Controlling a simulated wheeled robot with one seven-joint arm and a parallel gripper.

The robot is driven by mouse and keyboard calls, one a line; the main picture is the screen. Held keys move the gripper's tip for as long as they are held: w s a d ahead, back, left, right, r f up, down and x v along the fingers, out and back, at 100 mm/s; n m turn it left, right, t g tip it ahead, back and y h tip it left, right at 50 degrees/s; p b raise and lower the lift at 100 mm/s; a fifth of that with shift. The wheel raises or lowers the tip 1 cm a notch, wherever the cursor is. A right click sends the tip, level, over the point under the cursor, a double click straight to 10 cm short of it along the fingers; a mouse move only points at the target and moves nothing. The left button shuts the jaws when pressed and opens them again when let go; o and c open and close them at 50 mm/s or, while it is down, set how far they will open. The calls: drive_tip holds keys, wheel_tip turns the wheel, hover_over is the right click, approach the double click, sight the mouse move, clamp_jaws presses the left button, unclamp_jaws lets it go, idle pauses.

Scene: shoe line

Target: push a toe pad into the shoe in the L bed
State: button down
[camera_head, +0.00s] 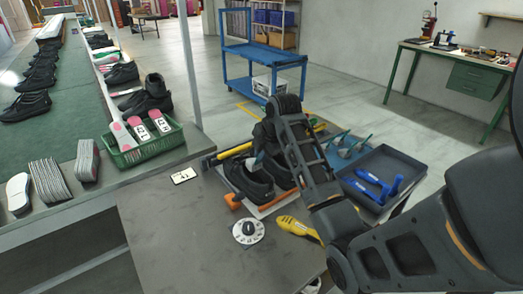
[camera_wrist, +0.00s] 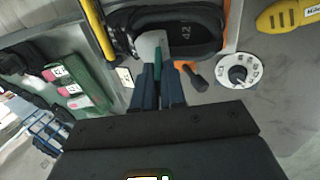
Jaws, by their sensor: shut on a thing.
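My gripper (camera_wrist: 163,82) is shut on a toe pad (camera_wrist: 150,46), a pale grey-white piece; a teal strip shows between the fingers. The pad is at the opening of a black shoe (camera_wrist: 190,28) in the wrist view, overlapping its edge; I cannot tell how deep it sits. In the head view this black shoe (camera_head: 246,184) lies in the left side of the fixture, with a second black shoe (camera_head: 281,172) beside it. A small pale part of the pad (camera_head: 257,161) shows there; my arm hides much of the gripper. No L mark is readable on the beds.
An orange handle (camera_head: 233,202) and a yellow bar (camera_head: 231,153) flank the fixture. A dial disc (camera_head: 248,231) and yellow tool (camera_head: 296,227) lie in front. A dark tray (camera_head: 390,160) with blue tools is right; a green basket (camera_head: 128,157) is left. The front table is mostly clear.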

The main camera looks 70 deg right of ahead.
sight(254, 161)
drive_tip(key=x, duration=0.2)
drive_tip(key=b+x, duration=0.1)
drive_tip(key=x, duration=0.2)
drive_tip(key=s+b+x, duration=0.1)
drive_tip(key=x, duration=0.2)
drive_tip(key=shift+a+f, duration=0.35)
drive_tip(key=shift+f, duration=0.25)
drive_tip(key=shift+w+d+b, duration=0.4)
drive_tip(key=shift+w+d, duration=0.05)
drive_tip(key=shift+w, duration=0.3)
drive_tip(key=shift+w+d+b, duration=0.35)
drive_tip(key=shift+w+d, duration=0.1)
drive_tip(key=shift+w, duration=0.25)
drive_tip(key=c, duration=1.1)
unclamp_jaws()
drive_tip(key=shift+s+r, duration=0.1)
